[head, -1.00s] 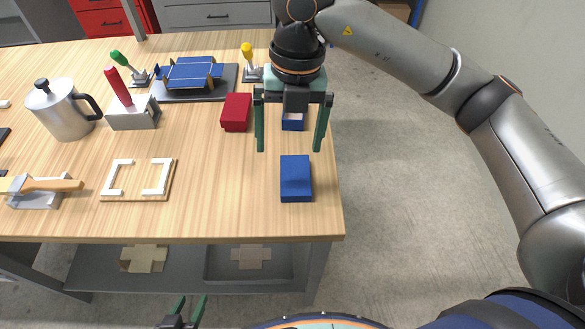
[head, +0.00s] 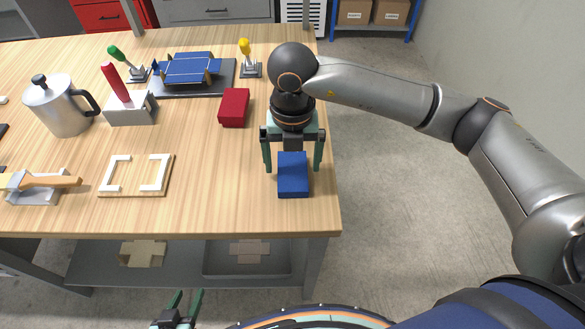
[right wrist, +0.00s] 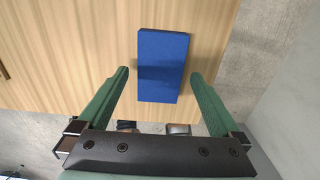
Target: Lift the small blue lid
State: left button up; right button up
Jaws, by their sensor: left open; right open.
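A small blue lid (head: 293,180) lies on the wooden table near its right front edge; it looks like a flat blue block. In the right wrist view the blue lid (right wrist: 162,65) shows ahead, between the lines of the two fingers. My right gripper (head: 293,170) is open over the lid's far part, one finger on each side. In the right wrist view my right gripper (right wrist: 158,74) is empty, with clear gaps to the lid's sides. My left gripper (head: 185,293) is open and empty in front of the table, low in the head view.
A red box (head: 234,108) lies left of and beyond the lid. A white-cornered wooden frame (head: 136,190), a metal jug (head: 60,108) and a grey block with a red handle (head: 130,112) stand to the left. The table between frame and lid is clear.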

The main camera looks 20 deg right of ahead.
jog(key=shift+f, duration=0.8)
jog(key=shift+c, duration=0.2)
jog(key=c, duration=1.2)
